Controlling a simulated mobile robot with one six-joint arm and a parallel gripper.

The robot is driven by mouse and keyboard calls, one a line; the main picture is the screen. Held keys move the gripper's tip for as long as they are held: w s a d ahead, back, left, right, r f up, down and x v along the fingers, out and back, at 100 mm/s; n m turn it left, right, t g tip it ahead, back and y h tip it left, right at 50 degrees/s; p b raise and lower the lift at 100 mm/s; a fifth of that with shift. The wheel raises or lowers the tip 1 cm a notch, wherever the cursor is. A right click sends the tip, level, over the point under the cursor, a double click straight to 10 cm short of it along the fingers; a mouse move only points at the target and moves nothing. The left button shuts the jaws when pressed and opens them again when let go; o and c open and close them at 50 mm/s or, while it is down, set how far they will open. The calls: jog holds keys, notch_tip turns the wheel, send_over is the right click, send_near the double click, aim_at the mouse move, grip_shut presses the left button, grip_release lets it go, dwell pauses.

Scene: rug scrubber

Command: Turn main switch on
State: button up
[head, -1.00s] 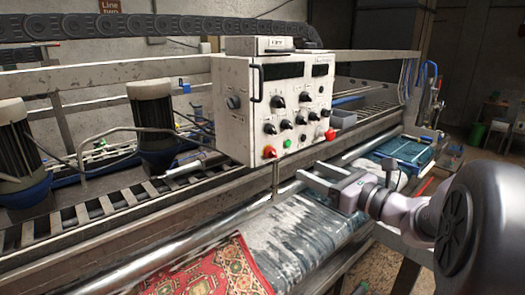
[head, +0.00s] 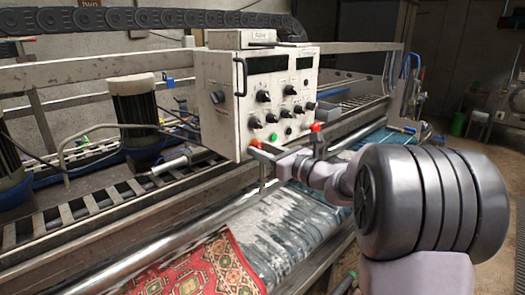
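The white control box (head: 226,128) stands above the machine, with dark rotary knobs, a green button (head: 274,137) and a red button (head: 255,143) on its front. A red mushroom-shaped knob (head: 316,126) sticks out at its lower right. A grey rotary switch (head: 217,97) is on its left side face. I cannot read which control is the main switch. My gripper (head: 266,153) is at the lower front edge of the box, just below the green and red buttons. Its two fingers look apart, with nothing between them. Whether it touches the box is unclear.
A metal rail (head: 165,246) runs below the box. A red patterned rug (head: 205,270) and a wet blue-grey rug (head: 300,225) lie on the bed. Motors (head: 138,115) stand at left. A black cable chain (head: 120,20) runs overhead.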

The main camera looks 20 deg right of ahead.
grip_shut()
jog(key=shift+r+p, duration=0.1)
jog(key=shift+p, duration=0.3)
jog(key=m+p, duration=0.3)
jog(key=shift+r+p, duration=0.2)
jog(key=shift+p, duration=0.15)
jog(key=m+p, duration=0.5)
jog(key=p, duration=0.2)
jog(key=shift+m, duration=0.3)
jog(key=m+p, duration=0.4)
jog(key=p, duration=0.1)
jog(key=shift+a+p, duration=0.1)
jog(key=shift+p, duration=0.3)
jog(key=m+p, duration=0.3)
jog(key=shift+f, duration=0.15)
jog(key=shift+m, duration=0.3)
